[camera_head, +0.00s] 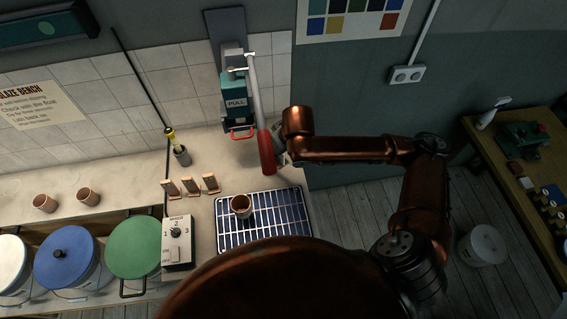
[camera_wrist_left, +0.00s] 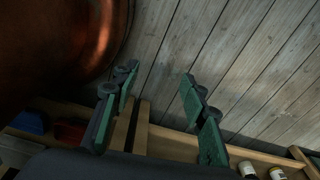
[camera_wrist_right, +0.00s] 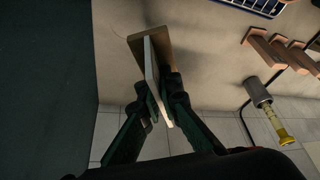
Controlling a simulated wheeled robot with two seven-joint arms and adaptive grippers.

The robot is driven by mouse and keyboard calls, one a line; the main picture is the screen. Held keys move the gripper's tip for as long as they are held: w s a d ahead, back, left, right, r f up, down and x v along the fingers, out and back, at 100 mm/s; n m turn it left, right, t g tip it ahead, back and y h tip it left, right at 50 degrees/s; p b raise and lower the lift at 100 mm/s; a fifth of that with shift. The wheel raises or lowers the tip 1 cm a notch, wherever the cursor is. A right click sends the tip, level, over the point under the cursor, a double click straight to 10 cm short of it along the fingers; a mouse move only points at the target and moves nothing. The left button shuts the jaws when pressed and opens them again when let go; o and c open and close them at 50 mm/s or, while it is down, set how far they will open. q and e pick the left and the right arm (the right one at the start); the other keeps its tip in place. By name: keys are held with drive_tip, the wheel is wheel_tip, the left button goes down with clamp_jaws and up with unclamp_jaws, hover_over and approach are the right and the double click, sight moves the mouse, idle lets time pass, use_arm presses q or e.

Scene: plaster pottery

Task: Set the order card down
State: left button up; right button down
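The order card (camera_wrist_right: 151,72) appears in the right wrist view as a thin pale panel seen nearly edge-on, beside a brown wooden piece (camera_wrist_right: 150,40). My right gripper (camera_wrist_right: 162,98) has its dark green fingers closed about the panel's near end. Whether the wooden piece touches the counter (camera_wrist_right: 195,85) cannot be told. In the head view the right gripper is mostly hidden behind my copper arm and the red lever handle (camera_head: 266,152). My left gripper (camera_wrist_left: 160,78) is open and empty above the plank floor; it does not show in the head view.
The teal pump dispenser (camera_head: 237,100) hangs on the wall beside the lever. A dark grid rack (camera_head: 285,212) holds a terracotta cup (camera_head: 241,206). Lidded buckets (camera_head: 66,258) stand at left.

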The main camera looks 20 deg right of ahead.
drive_tip(key=d+f+n+y+p, duration=0.1)
drive_tip(key=f+n+p, duration=0.1)
drive_tip(key=f, duration=0.1)
drive_tip(key=d+f+n+g+p, duration=0.1)
drive_tip(key=d+f+n+p, duration=0.1)
drive_tip(key=n, duration=0.1)
drive_tip(key=w+d+f+n+y+p, duration=0.1)
drive_tip(key=f+n+p, duration=0.1)
drive_tip(key=f+p, duration=0.1)
drive_tip(key=shift+w+d+f+n+g+y, duration=0.1)
drive_tip(key=shift+d+f+n+g+y, duration=0.1)
drive_tip(key=shift+f+n+g+y, duration=0.15)
drive_tip(key=shift+f, duration=1)
wheel_tip(320, 180, down, 3)
drive_tip(key=shift+r, duration=0.1)
use_arm(q)
wheel_tip(320, 180, up, 9)
drive_tip(key=shift+s+f, duration=0.15)
drive_tip(key=shift+f, duration=0.05)
